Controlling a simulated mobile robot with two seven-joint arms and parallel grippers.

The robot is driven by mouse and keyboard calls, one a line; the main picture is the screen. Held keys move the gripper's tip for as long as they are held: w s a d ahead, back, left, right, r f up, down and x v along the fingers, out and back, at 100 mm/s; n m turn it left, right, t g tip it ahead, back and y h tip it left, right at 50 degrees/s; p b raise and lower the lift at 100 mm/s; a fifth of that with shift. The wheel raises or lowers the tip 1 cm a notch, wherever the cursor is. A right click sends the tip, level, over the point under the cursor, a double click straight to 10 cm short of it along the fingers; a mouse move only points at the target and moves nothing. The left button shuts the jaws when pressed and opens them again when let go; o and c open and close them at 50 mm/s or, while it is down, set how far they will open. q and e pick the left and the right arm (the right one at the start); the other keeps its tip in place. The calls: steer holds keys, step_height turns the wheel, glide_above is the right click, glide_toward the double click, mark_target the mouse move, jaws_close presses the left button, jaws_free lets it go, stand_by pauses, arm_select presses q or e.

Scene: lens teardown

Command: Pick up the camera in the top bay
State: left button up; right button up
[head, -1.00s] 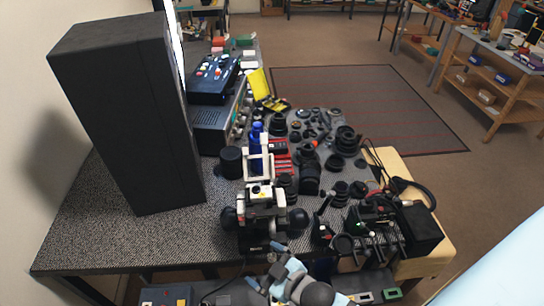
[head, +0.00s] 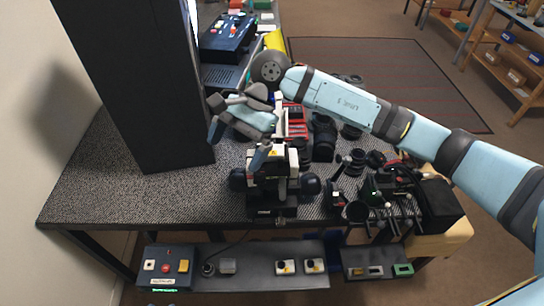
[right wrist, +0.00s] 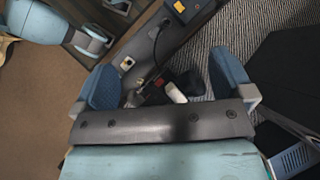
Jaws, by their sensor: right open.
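My right gripper (head: 238,143) reaches in from the right above the table, open and empty, its fingers pointing down over the white-and-black stand (head: 272,163) with round black knobs. In the right wrist view the two blue fingertips (right wrist: 166,85) are wide apart, and a dark item with a white part (right wrist: 175,92) shows below and between them. No camera can be made out for certain in a top bay. A black camera-like body (head: 324,143) stands among the gear right of the stand. My left gripper is not in view.
A tall black cabinet (head: 125,75) stands close left of my right gripper. Lenses and tools (head: 365,160) crowd the table's right part. Bare speckled tabletop (head: 120,195) lies at the front left. A grey control panel (head: 255,268) runs below the front edge.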

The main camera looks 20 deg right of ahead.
steer(key=w+d+r+n+t+h, duration=0.2)
steer(key=w+d+r+t+h, duration=0.15)
steer(key=w+d+h, duration=0.5)
steer(key=y, duration=0.2)
glide_above(274, 149)
step_height(274, 149, down, 8)
steer(key=shift+r, duration=0.1)
steer(key=shift+a+f+p, duration=0.15)
steer(key=shift+f+p, duration=0.3)
steer(key=shift+f, duration=0.95)
steer(key=shift+a+f+p, duration=0.1)
steer(key=shift+f+p, duration=0.35)
steer(key=shift+f, duration=0.95)
steer(key=shift+c, duration=0.5)
steer(key=c, duration=0.8)
steer(key=shift+r, duration=0.1)
